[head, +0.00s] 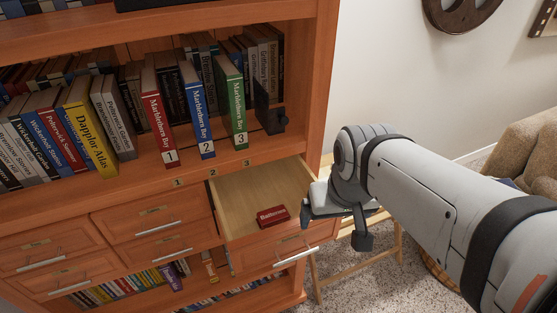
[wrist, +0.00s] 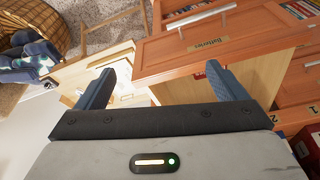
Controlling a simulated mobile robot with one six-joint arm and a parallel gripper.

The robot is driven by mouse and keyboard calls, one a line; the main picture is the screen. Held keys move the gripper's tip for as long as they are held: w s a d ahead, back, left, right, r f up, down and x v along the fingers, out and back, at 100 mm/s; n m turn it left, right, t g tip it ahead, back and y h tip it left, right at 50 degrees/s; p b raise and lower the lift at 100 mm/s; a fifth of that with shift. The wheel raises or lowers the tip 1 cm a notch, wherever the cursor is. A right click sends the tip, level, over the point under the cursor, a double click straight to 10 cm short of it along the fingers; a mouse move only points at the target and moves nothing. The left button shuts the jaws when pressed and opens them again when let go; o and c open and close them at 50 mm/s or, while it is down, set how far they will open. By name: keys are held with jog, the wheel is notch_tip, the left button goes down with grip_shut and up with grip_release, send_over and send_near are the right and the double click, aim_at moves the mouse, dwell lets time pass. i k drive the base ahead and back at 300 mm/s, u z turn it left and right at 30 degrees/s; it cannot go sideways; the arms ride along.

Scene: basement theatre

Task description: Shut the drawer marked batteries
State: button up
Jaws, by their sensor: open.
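The drawer marked Batteries (wrist: 225,42) stands pulled out; its front, label (wrist: 208,45) and metal handle (wrist: 208,13) show in the wrist view. In the head view the open drawer (head: 245,190) juts from the bookcase's right end, with a small red item (head: 272,215) inside. My gripper (head: 335,228) is open and empty at the drawer's front right corner. In the wrist view its two fingers (wrist: 160,70) are spread, with the drawer's front edge beyond and between them. I cannot tell whether a finger touches the drawer.
Other drawers (head: 150,220) to the left are shut. A light wooden stand (head: 355,262) is right of the drawer, and an armchair (head: 530,160) stands at far right.

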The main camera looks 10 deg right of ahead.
aim_at(238, 197)
jog(key=u, duration=0.85)
jog(key=k, duration=0.7)
jog(key=z, duration=0.85)
